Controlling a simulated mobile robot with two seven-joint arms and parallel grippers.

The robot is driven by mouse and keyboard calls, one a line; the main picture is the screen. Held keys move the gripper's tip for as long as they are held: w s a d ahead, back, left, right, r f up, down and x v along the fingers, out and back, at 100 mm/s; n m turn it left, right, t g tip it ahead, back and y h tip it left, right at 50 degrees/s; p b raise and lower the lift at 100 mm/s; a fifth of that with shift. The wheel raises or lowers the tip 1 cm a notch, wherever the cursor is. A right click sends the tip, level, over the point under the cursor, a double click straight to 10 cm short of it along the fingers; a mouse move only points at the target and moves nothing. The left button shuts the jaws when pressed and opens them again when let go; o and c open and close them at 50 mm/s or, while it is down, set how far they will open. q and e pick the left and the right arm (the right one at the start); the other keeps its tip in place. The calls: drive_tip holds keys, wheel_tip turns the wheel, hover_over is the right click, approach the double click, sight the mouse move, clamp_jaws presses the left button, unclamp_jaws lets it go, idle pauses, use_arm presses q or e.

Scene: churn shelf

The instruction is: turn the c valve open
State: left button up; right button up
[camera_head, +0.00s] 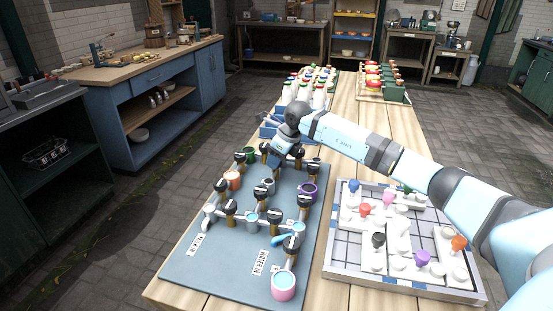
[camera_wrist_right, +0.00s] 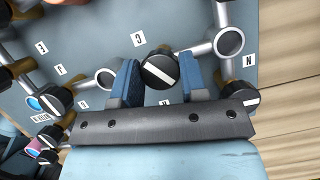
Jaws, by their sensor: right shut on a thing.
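The grey-blue valve board (camera_head: 225,262) lies on the wooden table, with several black-topped valve knobs on pale pipes. My right gripper (camera_head: 276,160) reaches down to the far part of the board. In the right wrist view, its two blue fingers (camera_wrist_right: 163,74) stand on either side of a black round knob (camera_wrist_right: 160,70) with a white stripe, shut on it. The stripe lies slantwise. A small letter label that looks like C (camera_wrist_right: 138,39) is on the board close to this knob. In the head view the gripper mostly hides the held knob. My left gripper is not in view.
Neighbouring knobs stand close by, such as one with a white stripe (camera_wrist_right: 238,97). A pink cup (camera_head: 284,288) stands at the board's near edge. A white tray of coloured knobs (camera_head: 332,272) lies to the right under my arm. Several bottles (camera_head: 319,96) stand behind.

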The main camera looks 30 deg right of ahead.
drive_tip(key=n, duration=0.2)
drive_tip(key=n+g+y, duration=0.1)
drive_tip(key=n, duration=0.2)
drive_tip(key=shift+w+d+n+g+y+b, duration=0.1)
drive_tip(key=shift+w+n+g+y+b, duration=0.05)
drive_tip(key=shift+n+g+y+b, duration=0.2)
drive_tip(key=n+g, duration=0.1)
drive_tip(key=n, duration=0.1)
drive_tip(key=n+g+b, duration=0.1)
drive_tip(key=n, duration=0.2)
drive_tip(key=shift+y, duration=0.25)
drive_tip(key=o, duration=0.9)
drive_tip(key=v, duration=1.3)
drive_tip(key=shift+r+p, duration=0.35)
drive_tip(key=shift+r, duration=0.05)
drive_tip(key=shift+d, duration=0.1)
